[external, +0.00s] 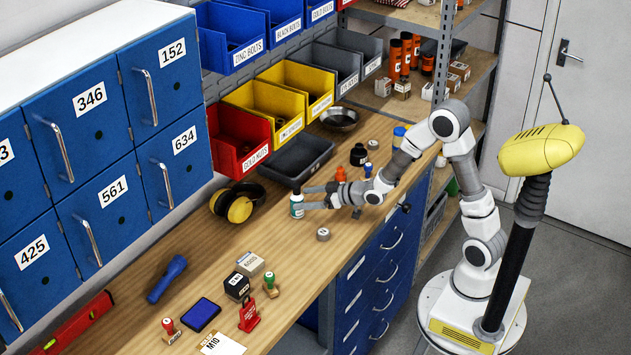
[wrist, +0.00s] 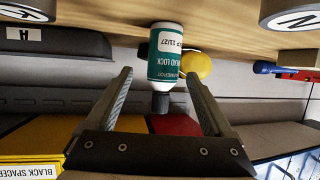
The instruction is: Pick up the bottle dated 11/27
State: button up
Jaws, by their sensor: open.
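A small bottle (external: 297,206) with a teal-and-white label and dark cap stands on the wooden bench. In the wrist view, which is upside down, the bottle (wrist: 168,62) shows "11/27" and lettering ending in "LOCK" on its label. My gripper (external: 304,198) is level above the bench, reaching left to the bottle. Its fingers are spread, and in the wrist view the gripper (wrist: 159,76) has the bottle centred between its fingertips. Whether either finger touches the bottle I cannot tell. The gripper holds nothing.
A round grey piece (external: 323,234) lies in front of the fingers. A black bottle (external: 358,155) and an orange one (external: 340,173) stand near my arm. Yellow-and-black earmuffs (external: 238,204) and a dark tray (external: 298,157) lie behind. Open bench lies left of the bottle.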

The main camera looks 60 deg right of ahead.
jog(key=shift+a+x, duration=0.15)
jog(key=shift+x, duration=1.35)
jog(key=shift+a+x, duration=0.1)
jog(key=shift+x, duration=1.45)
jog(key=shift+r, duration=0.1)
grip_shut()
